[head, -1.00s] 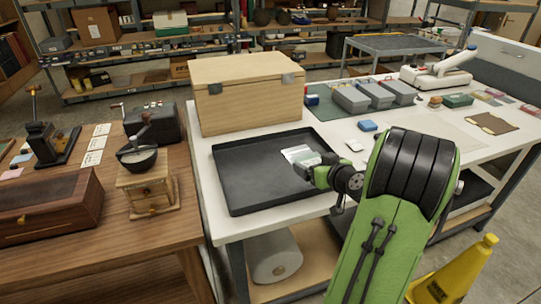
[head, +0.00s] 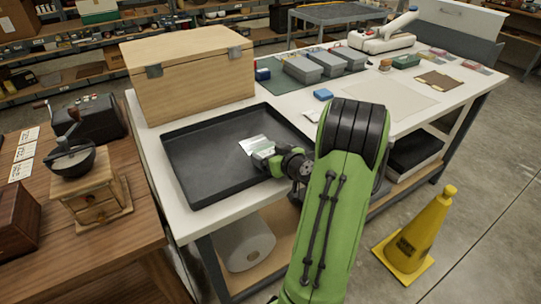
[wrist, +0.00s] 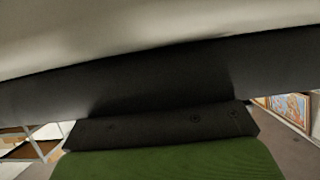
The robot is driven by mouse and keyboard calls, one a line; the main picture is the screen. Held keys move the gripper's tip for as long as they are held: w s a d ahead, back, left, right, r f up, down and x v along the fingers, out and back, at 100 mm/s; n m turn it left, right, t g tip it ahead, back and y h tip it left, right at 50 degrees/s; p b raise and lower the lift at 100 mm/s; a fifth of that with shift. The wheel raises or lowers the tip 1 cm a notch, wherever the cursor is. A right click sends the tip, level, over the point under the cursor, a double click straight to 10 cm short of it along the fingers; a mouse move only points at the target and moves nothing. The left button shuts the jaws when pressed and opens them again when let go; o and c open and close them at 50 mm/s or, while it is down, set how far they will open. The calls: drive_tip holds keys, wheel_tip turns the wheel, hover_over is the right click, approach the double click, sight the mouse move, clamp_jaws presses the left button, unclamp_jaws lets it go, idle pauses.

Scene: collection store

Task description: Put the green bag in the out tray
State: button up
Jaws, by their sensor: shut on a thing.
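The black out tray (head: 186,170) lies flat on the white table in the head view, in front of the wooden box. My gripper (head: 262,154) reaches in over the tray's right part. It is shut on a small pale, silvery-green bag (head: 251,143), which shows past the fingertips, over the middle of the tray. I cannot tell whether the bag touches the tray floor. In the wrist view a pale surface and a dark band fill most of the picture; the fingertips cannot be made out there.
A large wooden box (head: 190,80) stands behind the tray. Grey bins (head: 305,68), a blue block (head: 323,94) and a small white item (head: 312,115) are to the right. A coffee grinder (head: 95,195) stands on the left table. A yellow cone (head: 415,235) stands on the floor.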

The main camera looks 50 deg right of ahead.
drive_tip(key=shift+f, duration=0.1)
drive_tip(key=o, duration=0.9)
